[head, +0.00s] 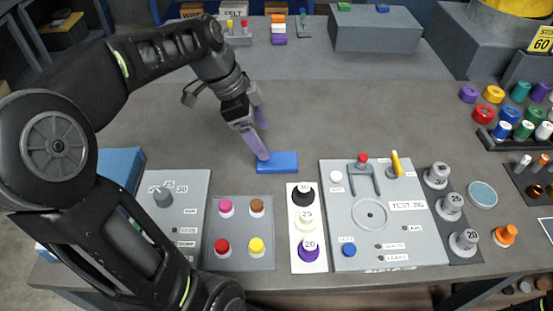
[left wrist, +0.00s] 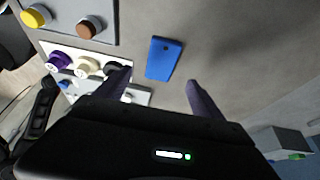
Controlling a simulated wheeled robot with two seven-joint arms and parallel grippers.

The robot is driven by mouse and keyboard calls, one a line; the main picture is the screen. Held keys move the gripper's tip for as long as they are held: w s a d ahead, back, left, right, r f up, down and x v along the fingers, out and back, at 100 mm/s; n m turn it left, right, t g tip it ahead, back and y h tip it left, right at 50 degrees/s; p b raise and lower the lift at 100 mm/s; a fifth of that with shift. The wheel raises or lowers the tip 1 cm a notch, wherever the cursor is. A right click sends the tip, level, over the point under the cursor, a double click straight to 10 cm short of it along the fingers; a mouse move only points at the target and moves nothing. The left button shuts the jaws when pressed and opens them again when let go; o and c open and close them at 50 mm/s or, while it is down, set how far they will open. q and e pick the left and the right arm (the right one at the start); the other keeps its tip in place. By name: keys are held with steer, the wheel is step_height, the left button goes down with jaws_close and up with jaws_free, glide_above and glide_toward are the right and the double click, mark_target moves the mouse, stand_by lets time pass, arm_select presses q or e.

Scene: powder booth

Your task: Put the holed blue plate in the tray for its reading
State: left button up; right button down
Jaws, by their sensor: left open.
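Which holder is the reading tray I cannot tell. My right gripper is out of view.
The grey test jig (head: 345,247) stands front centre, beside a white strip (head: 304,264) of numbered knobs. A grey tray (head: 238,262) with coloured pegs and a dial panel (head: 194,218) are to the left. Coloured rings and cylinders crowd the right.

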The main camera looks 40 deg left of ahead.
mark_target(276, 160)
arm_select(q)
steer(key=shift+f, duration=0.1)
steer(key=shift+x, duration=1.25)
steer(key=shift+p+x, duration=0.6)
steer(key=shift+x, duration=2)
steer(key=shift+a, duration=0.2)
steer(key=shift+c, duration=0.2)
jaws_close()
